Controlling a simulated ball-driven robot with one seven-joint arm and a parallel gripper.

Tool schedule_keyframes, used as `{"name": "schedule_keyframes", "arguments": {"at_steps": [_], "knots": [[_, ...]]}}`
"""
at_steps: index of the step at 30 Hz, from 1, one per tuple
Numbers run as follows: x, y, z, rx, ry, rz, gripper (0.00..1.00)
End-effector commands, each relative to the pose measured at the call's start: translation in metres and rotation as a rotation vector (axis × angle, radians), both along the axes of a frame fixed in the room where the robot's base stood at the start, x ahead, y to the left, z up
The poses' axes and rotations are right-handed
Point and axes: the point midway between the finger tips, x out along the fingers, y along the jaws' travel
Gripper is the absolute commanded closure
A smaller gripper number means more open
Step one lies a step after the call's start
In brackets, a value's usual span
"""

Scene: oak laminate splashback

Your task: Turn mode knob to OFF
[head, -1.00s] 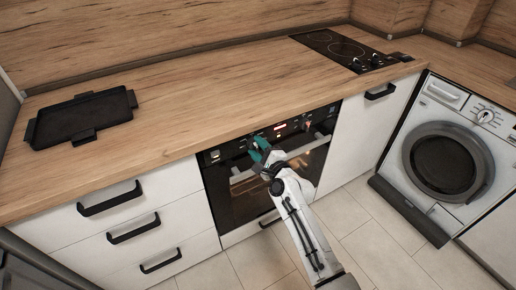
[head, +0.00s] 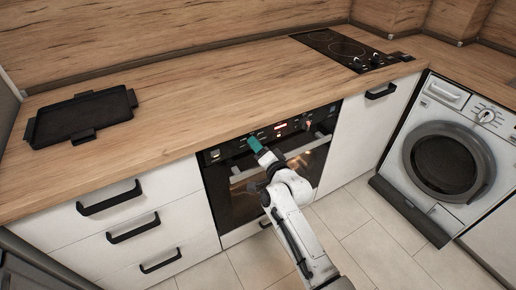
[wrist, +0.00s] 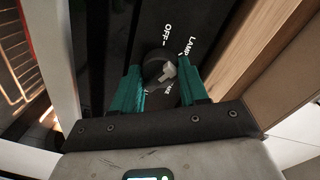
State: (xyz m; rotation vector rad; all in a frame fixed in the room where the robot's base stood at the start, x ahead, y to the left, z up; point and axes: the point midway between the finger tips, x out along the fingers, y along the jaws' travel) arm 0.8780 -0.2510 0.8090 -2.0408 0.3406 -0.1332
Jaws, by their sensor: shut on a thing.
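The mode knob (wrist: 154,66) is a dark round knob with a pale grey pointer, on the black oven control panel (head: 298,124). In the wrist view it sits between the two teal fingers of my gripper (wrist: 160,84). The gripper is shut on it. The white OFF label (wrist: 167,31) is above the knob, and the LAMP label (wrist: 193,44) is to its upper right. Another label below right is partly hidden by a finger. The pointer's exact direction is hard to tell. In the head view my gripper (head: 254,144) is at the panel's left part and hides the knob.
The oven door handle (head: 310,145) runs below the panel. The wooden counter (head: 200,105) overhangs just above, with a black tray (head: 82,114) at left and a hob (head: 335,46) at back right. Drawers stand left, a washing machine (head: 448,160) right. Floor in front is open.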

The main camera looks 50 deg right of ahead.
Motion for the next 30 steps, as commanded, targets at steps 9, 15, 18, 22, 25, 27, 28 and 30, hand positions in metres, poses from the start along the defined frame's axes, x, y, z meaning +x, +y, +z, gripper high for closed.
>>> {"name": "schedule_keyframes", "arguments": {"at_steps": [9,15,18,22,25,27,28,30], "knots": [[0.0004,0.0016,-0.002,-0.284,0.084,0.003,0.87],[0.0005,0.0019,-0.0023,-0.438,0.128,0.003,0.87],[0.0003,0.0018,-0.0025,-0.501,0.147,0.002,0.87],[0.0003,0.0017,-0.0027,-0.565,0.166,0.003,0.87],[0.0002,0.0017,-0.0027,-0.6,0.176,0.003,0.87],[0.0002,0.0017,-0.0028,-0.619,0.182,0.002,0.87],[0.0002,0.0017,-0.0028,-0.625,0.184,0.003,0.87],[0.0002,0.0017,-0.0027,-0.636,0.187,0.002,0.87]]}}
